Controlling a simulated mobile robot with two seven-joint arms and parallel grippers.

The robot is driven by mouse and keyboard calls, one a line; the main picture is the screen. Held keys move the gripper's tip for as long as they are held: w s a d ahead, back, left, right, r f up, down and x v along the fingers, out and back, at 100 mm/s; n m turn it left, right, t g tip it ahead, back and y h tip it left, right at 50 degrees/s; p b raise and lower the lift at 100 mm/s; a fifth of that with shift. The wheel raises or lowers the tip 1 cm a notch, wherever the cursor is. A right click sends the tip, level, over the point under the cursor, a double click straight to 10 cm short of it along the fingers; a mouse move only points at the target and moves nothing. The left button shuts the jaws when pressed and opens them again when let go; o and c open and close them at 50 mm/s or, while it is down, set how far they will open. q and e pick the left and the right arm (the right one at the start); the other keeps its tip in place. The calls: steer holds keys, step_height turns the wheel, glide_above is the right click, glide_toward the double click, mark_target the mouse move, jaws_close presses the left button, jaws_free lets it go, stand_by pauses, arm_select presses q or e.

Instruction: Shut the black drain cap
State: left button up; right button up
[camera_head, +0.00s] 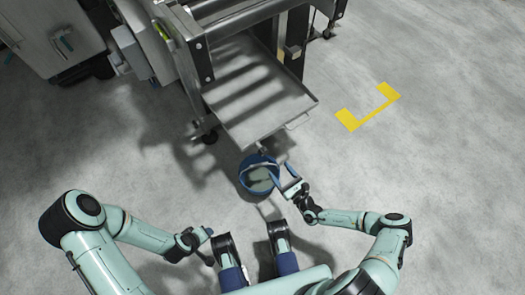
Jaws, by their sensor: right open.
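I cannot make out the black drain cap for certain; only a small dark fitting shows at the lower front corner of the metal tray (265,118), just above the blue bucket (244,181). My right gripper (281,172) is open at the bucket's right side, with its fingers pointing up toward the tray corner. One finger overlaps the bucket in the picture, and I cannot tell whether they touch. My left gripper (207,232) is low, left of the bucket and apart from it. Its jaws are too small to read.
The tray juts out from the dark steel machine frame (198,55) and has a handle (298,121) at its right front corner. A caster (207,137) stands at its left. Grey cabinets are at upper left. A yellow floor marking (368,109) lies on clear floor at right.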

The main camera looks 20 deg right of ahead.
mark_target(265, 153)
steer(key=b+x, duration=0.1)
steer(key=x, duration=0.4)
steer(key=shift+w+a+f+b, duration=0.1)
steer(key=shift+w+a+b, duration=0.15)
steer(key=shift+w+b, duration=0.1)
steer(key=b+x, duration=0.1)
steer(key=x, duration=0.3)
arm_select(q)
steer(key=shift+g, duration=0.4)
steer(key=shift+s+a+f+b, duration=0.1)
steer(key=shift+s+a+f, duration=0.2)
steer(key=shift+f, duration=0.55)
steer(key=shift+s+a+f+b, duration=0.1)
steer(key=shift+s+a+f, duration=0.2)
steer(key=shift+f, duration=0.6)
steer(key=shift+s+a+f+b, duration=0.1)
steer(key=shift+s+a+f, duration=0.2)
steer(key=shift+f, duration=0.55)
arm_select(e)
steer(key=shift+x, duration=0.8)
arm_select(q)
steer(key=shift+w, duration=0.1)
arm_select(e)
steer(key=c, duration=1)
